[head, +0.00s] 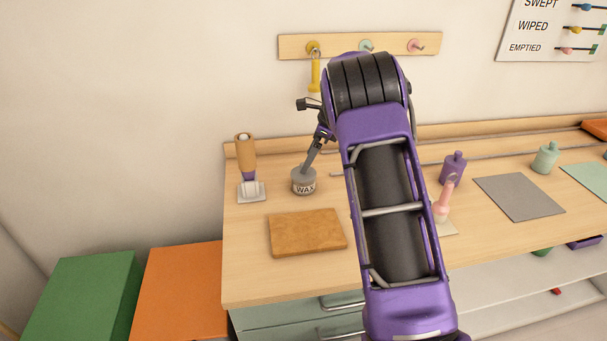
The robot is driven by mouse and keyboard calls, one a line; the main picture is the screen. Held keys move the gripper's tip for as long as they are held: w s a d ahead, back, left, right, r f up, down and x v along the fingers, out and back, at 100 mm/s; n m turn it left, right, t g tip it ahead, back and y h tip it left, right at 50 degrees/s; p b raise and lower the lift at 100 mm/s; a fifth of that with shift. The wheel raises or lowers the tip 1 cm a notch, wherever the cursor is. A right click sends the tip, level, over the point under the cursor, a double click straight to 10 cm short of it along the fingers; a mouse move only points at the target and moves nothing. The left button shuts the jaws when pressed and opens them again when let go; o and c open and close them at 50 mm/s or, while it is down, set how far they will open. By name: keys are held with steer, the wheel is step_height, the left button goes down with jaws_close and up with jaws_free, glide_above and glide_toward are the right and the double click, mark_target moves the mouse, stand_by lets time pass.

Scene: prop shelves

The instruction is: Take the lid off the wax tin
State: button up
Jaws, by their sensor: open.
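The wax tin (304,187) is a small grey round tin with a white "WAX" label. It stands upright on the wooden bench top, left of my purple arm. Its grey lid (299,173) appears to sit on top of it. My gripper (308,168) points down at the lid from above and to the right. It is open, with its fingertips at or just above the lid; I cannot tell whether they touch it. The fingers are small in this view, and my arm hides part of the bench behind and right of the tin.
A brown-handled tool (246,160) on a pale base stands left of the tin. A tan board (307,232) lies in front. Right of my arm are a purple bottle (453,168), a pink-handled tool (443,203) and a grey mat (519,197). A peg rail (295,47) hangs behind.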

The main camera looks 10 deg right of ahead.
steer(key=x, duration=0.4)
steer(key=shift+a, duration=0.25)
steer(key=shift+c, duration=0.2)
steer(key=c, duration=0.9)
steer(key=shift+c, duration=0.2)
steer(key=shift+r, duration=0.15)
